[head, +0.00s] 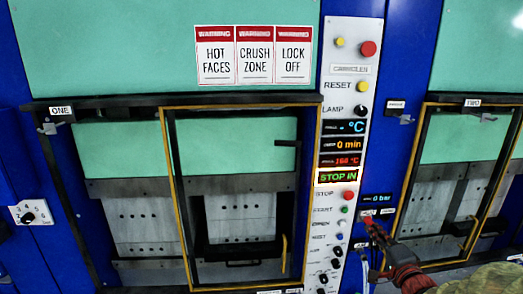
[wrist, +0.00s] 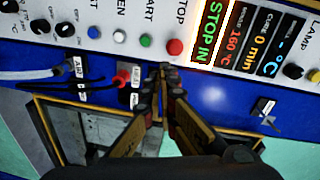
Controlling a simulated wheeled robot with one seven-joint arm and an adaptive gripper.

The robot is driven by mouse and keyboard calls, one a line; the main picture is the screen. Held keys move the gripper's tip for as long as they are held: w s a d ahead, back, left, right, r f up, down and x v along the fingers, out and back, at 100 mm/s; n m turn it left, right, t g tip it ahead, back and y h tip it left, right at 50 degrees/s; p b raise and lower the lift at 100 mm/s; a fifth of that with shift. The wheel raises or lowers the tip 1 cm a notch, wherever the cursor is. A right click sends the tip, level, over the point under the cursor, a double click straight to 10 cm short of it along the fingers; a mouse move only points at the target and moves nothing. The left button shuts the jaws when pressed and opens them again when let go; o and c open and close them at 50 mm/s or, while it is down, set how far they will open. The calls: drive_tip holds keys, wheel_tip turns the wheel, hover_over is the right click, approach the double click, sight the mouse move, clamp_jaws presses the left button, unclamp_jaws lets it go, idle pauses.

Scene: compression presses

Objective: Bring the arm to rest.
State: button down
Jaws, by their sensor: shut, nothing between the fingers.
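My gripper (wrist: 165,75) is shut and empty in the wrist view, its fingertips together near the red STOP button (wrist: 176,47). I cannot tell whether the tips touch the panel. In the head view my gripper (head: 373,222) is at the lower right, in front of the blue post beside the control panel (head: 335,100). My arm reaches in from the lower right corner. The lit display (head: 338,177) reads "STOP IN".
Press ONE (head: 130,215) stands left of the panel, with a yellow-edged guard frame (head: 168,190). Press TWO (head: 465,150) is at the right. A small display reading 0 bar (head: 380,198) and a red connector (wrist: 123,78) with cables sit close to my gripper.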

drive_tip(key=s+d+f+n+g+h, duration=0.2)
drive_tip(key=s+d+f+g, duration=0.1)
drive_tip(key=f, duration=0.2)
drive_tip(key=s+d+f+n+g+h, duration=0.1)
drive_tip(key=s+d+f+g, duration=0.15)
drive_tip(key=f, duration=0.35)
drive_tip(key=s+a+f+n+g+b, duration=0.1)
drive_tip(key=s+f+n+g+b, duration=0.3)
drive_tip(key=s+f, duration=0.3)
drive_tip(key=s+a+f+n+g+y+b, duration=0.1)
drive_tip(key=s+a+f+n+b, duration=0.3)
drive_tip(key=s+a+b, duration=0.5)
drive_tip(key=s+a+f+n+g+y+b, duration=0.1)
drive_tip(key=s+a+f+n+b, duration=0.3)
drive_tip(key=s+a+b, duration=0.5)
drive_tip(key=shift+s+a+f+n+y+b, duration=0.25)
drive_tip(key=shift+s+a+n+y+b, duration=0.2)
drive_tip(key=shift+a+b, duration=1.6)
drive_tip(key=c, duration=2.6)
unclamp_jaws()
drive_tip(key=shift+a+p, duration=0.45)
drive_tip(key=shift+p, duration=0.1)
